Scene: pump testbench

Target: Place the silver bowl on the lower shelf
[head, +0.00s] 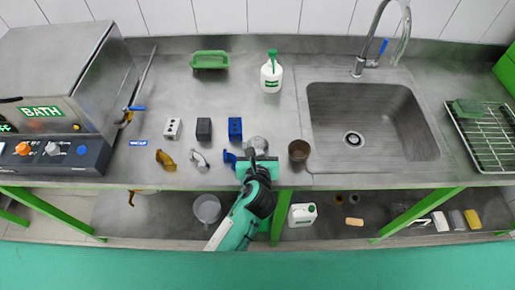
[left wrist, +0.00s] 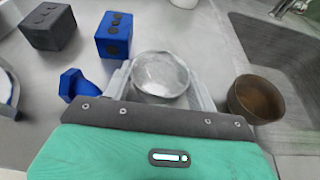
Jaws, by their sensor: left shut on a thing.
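The silver bowl (left wrist: 159,75) shows in the left wrist view between the two fingers of my left gripper (left wrist: 160,88), which is shut on it. In the head view the silver bowl (head: 258,143) is at the front part of the steel counter, at the tip of my left gripper (head: 258,156). I cannot tell whether it touches the counter. The lower shelf (head: 340,208) runs under the counter, behind green legs. My right gripper is in neither view.
A brown bowl (head: 299,151) stands just right of the silver bowl; a blue part (head: 229,157) is close on its left. Blue block (head: 235,129), sink (head: 372,120) and bath unit (head: 55,95) are on the counter. The shelf holds a grey pot (head: 207,207) and white canister (head: 302,214).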

